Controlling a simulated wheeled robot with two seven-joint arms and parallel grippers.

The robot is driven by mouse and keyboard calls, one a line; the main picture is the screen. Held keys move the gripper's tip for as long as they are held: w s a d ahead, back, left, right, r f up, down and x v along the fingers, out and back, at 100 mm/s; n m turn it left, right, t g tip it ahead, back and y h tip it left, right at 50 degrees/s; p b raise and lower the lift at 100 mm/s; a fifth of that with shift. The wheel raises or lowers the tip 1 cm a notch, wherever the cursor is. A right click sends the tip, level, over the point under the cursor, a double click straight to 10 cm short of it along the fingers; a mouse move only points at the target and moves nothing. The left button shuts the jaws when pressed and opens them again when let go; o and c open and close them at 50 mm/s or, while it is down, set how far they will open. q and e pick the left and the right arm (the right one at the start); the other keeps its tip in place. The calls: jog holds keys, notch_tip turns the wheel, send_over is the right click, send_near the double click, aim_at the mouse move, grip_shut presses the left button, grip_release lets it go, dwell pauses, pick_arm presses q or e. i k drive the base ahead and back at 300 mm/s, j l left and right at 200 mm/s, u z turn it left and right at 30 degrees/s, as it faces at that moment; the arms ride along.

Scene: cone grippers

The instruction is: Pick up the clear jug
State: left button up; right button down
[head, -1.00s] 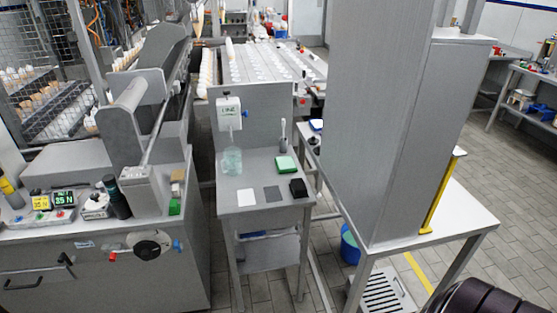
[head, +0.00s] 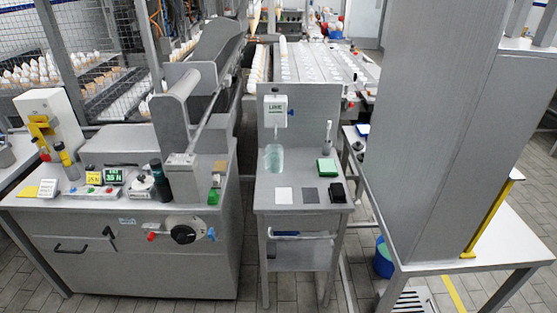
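The clear jug (head: 274,158) is a pale greenish, see-through vessel. It stands upright at the back left of a small grey metal stand (head: 263,197), below a white dispenser box labelled LINE (head: 275,111) on the stand's back panel. Neither of my grippers shows in the head view, so I cannot see their state.
On the stand are a white square (head: 284,195), a grey square (head: 310,195), a black block (head: 338,192) and a green pad (head: 326,168). A machine bench (head: 130,235) stands close left. A tall grey cabinet (head: 440,130) on a white table (head: 500,233) stands right.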

aim_at(274, 161)
jog(key=i+j, duration=0.3)
jog(key=j, duration=0.15)
jog(key=i+j, duration=0.35)
jog(key=j+z, duration=0.05)
